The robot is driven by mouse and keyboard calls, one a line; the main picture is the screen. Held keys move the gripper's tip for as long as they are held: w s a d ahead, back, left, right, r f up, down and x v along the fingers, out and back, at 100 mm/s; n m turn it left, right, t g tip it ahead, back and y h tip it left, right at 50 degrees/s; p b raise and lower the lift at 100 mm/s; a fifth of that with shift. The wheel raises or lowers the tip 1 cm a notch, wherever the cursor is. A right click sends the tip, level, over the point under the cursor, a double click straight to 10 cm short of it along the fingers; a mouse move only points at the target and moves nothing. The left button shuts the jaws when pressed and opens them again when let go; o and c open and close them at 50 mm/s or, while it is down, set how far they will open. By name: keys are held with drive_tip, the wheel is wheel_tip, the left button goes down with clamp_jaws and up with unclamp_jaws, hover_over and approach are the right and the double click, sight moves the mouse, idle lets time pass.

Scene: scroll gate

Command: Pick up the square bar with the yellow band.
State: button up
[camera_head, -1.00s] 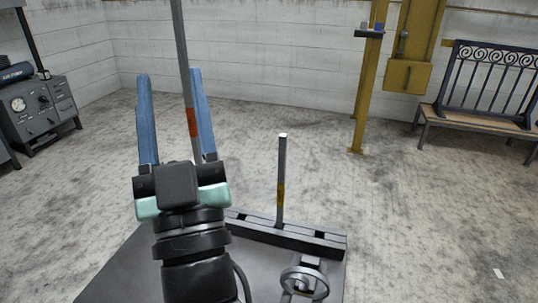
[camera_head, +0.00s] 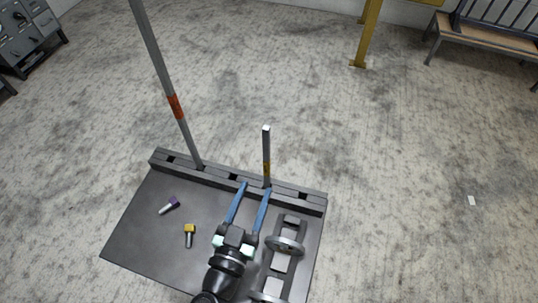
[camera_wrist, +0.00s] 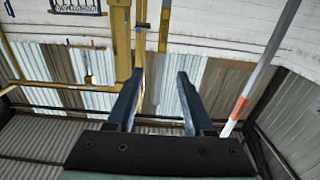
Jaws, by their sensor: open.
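The square bar with the yellow band (camera_head: 266,143) stands upright in the slotted dark rail (camera_head: 216,178) at the back of the bench in the head view. It is grey with a pale top, and its band is low down. My gripper (camera_head: 256,187) has two long blue fingers and is open, pointing at the rail. In the head view the right fingertip overlaps the bar's foot; I cannot tell whether they touch.
A taller bar with a red band (camera_head: 165,80) stands in the rail to the left; it also shows in the wrist view (camera_wrist: 262,65). A handwheel (camera_head: 285,245) stands right of my gripper.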

sight(266, 160)
drive_tip(key=x, duration=0.3)
drive_tip(key=b+x, duration=0.1)
drive_tip(key=x, duration=0.2)
drive_tip(key=b+x, duration=0.1)
drive_tip(key=x, duration=0.3)
drive_tip(key=shift+w+f, duration=0.15)
drive_tip(key=shift+f, duration=0.15)
clamp_jaws()
drive_tip(key=shift+r, duration=0.1)
idle(0.9)
